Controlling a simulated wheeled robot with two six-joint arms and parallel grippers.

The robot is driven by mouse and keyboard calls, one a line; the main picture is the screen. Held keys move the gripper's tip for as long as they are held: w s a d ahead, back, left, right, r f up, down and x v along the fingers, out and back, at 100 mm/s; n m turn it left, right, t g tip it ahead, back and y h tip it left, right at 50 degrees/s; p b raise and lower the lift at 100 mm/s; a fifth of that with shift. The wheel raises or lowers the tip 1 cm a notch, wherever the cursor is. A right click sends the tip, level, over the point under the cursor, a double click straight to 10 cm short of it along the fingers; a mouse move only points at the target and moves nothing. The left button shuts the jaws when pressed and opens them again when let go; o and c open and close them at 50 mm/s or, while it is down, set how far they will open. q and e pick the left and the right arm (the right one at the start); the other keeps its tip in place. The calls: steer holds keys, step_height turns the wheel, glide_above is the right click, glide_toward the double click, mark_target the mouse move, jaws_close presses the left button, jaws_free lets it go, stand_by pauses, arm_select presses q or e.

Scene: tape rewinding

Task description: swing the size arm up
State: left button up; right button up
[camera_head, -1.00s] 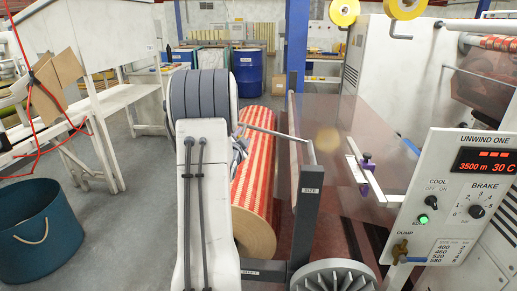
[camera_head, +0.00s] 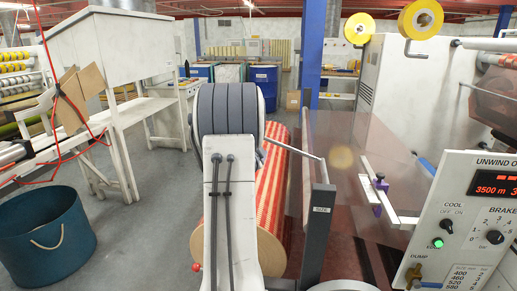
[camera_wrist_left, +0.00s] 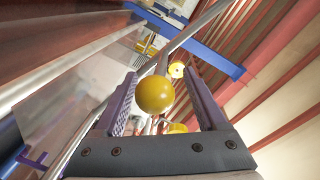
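The size arm (camera_head: 318,232) is a dark post marked SIZE, right of the red-and-cream striped roll (camera_head: 273,205). A thin grey rod (camera_head: 295,151) runs from its top leftward toward my left gripper. In the head view my own white left arm mostly hides that gripper. In the left wrist view the left gripper (camera_wrist_left: 160,105) has its two purple-padded fingers apart. A yellow ball (camera_wrist_left: 155,95) shows between them, with a small gap at each side. A grey rod (camera_wrist_left: 190,32) leads down to behind the ball. My right gripper is out of view.
The unwind control panel (camera_head: 465,225) stands at right. A translucent sheet (camera_head: 350,150) and a bar with purple clamps (camera_head: 378,184) lie right of the post. A teal bin (camera_head: 45,240) is on the floor at left, with a white bench (camera_head: 135,110) behind it.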

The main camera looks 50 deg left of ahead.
arm_select(q)
steer(key=shift+f, duration=0.15)
steer(key=shift+s+d, duration=0.25)
steer(key=shift+s, duration=0.25)
steer(key=b+v, duration=0.1)
steer(key=v, duration=0.8)
steer(key=shift+d, duration=0.15)
